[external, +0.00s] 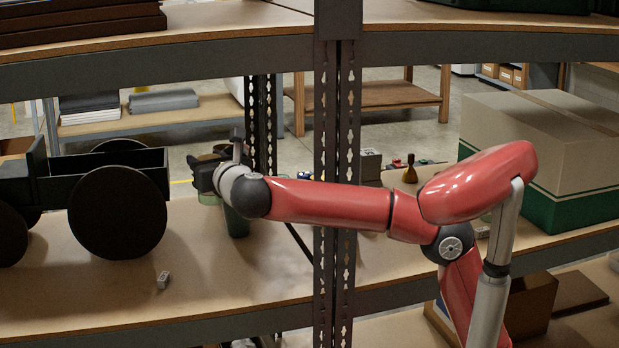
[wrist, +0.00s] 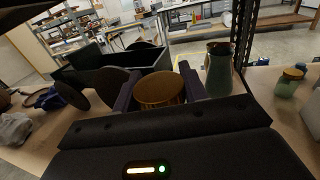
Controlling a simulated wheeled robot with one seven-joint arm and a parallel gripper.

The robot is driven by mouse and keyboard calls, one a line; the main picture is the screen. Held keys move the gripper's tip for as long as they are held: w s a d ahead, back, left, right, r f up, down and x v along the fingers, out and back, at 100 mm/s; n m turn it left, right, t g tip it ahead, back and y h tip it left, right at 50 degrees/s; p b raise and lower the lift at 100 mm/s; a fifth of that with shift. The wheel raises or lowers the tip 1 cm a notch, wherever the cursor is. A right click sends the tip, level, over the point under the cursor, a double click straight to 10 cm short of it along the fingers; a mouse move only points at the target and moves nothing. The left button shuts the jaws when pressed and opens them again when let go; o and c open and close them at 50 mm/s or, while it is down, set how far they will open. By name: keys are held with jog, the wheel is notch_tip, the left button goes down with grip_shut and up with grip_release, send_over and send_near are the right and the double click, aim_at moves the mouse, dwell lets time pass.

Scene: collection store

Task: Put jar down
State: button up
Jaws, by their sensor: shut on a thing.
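My gripper (wrist: 158,88) is shut on a jar with a round golden-brown lid (wrist: 160,90), one finger on each side of it. In the external view my gripper (external: 205,172) reaches over the left shelf bay, and a pale green part of the jar (external: 208,198) shows below it. The jar looks upright. I cannot tell whether its base touches the shelf board (external: 200,270), as the gripper hides much of it.
A dark green vase (wrist: 219,68) stands close to the right finger. A small green jar with a lid (wrist: 290,82) is farther right. A dark wheeled cart (external: 110,200) stands left. A perforated post (external: 335,130) divides the shelf. The front board is mostly clear around a small grey block (external: 163,280).

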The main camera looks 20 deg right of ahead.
notch_tip(320, 180, down, 20)
jog(key=b, duration=0.3)
jog(key=shift+r+b, duration=0.2)
jog(key=shift+b, duration=0.2)
jog(key=shift+f+b, duration=0.2)
jog(key=shift+b, duration=0.1)
jog(key=o, duration=1)
jog(key=shift+o, duration=0.2)
jog(key=shift+r+p, duration=0.35)
jog(key=shift+p, duration=0.1)
jog(key=b+v, duration=0.1)
jog(key=v, duration=1.1)
jog(key=shift+f+b, duration=0.15)
jog(key=shift+b, duration=0.15)
